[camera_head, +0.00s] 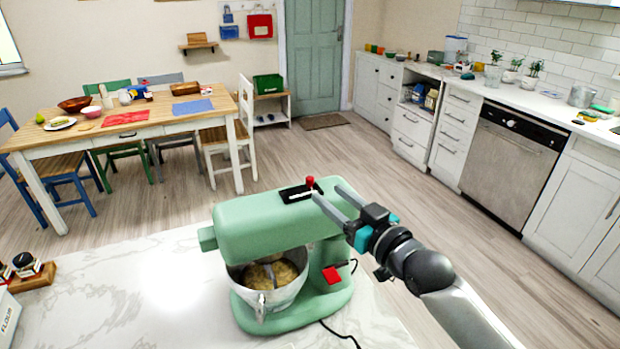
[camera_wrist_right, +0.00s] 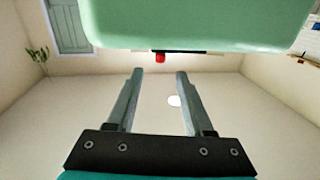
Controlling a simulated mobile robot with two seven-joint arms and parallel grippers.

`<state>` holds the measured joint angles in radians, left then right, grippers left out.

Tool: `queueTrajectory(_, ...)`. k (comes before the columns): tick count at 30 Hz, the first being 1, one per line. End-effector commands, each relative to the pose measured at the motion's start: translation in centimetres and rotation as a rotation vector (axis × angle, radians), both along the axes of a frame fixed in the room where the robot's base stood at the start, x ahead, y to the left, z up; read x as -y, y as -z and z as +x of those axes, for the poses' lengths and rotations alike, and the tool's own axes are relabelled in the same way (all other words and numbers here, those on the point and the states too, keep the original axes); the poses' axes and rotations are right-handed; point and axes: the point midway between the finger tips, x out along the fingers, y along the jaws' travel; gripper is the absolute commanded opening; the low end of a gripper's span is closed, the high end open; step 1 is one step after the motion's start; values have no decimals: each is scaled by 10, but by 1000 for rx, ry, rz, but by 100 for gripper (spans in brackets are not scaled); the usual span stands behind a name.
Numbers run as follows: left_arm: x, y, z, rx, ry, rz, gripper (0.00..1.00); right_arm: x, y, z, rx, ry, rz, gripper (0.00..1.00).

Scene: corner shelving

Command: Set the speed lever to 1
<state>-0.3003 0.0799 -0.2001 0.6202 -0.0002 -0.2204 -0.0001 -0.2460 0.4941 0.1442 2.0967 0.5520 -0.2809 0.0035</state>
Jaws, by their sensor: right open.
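A green stand mixer (camera_head: 270,222) stands on the white marble counter, with a metal bowl (camera_head: 270,282) of pale mixture under its head. On top of the head is a black slot plate (camera_head: 298,193) with a red-knobbed speed lever (camera_head: 310,183). My right gripper (camera_head: 330,195) is open and empty, its fingers close to the lever's right side in the head view. In the right wrist view the red knob (camera_wrist_right: 160,58) shows beyond the two spread fingertips (camera_wrist_right: 158,72), against the mixer's green head (camera_wrist_right: 200,25). The setting numbers are too small to read. My left gripper is not in view.
A flour box (camera_head: 12,318) and small jars on a wooden stand (camera_head: 33,278) are at the left. The marble counter (camera_head: 130,290) between is clear.

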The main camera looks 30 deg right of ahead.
Motion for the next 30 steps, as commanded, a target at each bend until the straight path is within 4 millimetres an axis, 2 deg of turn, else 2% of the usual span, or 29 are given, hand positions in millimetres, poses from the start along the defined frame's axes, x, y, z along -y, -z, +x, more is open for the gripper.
queueTrajectory(9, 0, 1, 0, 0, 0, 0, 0, -6, -1, 42, 2, 0, 0, 52)
queueTrajectory(16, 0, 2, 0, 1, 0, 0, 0, -10, 0, 67, 1, 0, 1, 52)
queueTrajectory(22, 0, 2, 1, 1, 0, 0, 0, -11, 0, 78, 0, 0, -1, 52)
queueTrajectory(30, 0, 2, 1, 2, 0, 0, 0, -12, 0, 80, 0, -1, -1, 52)
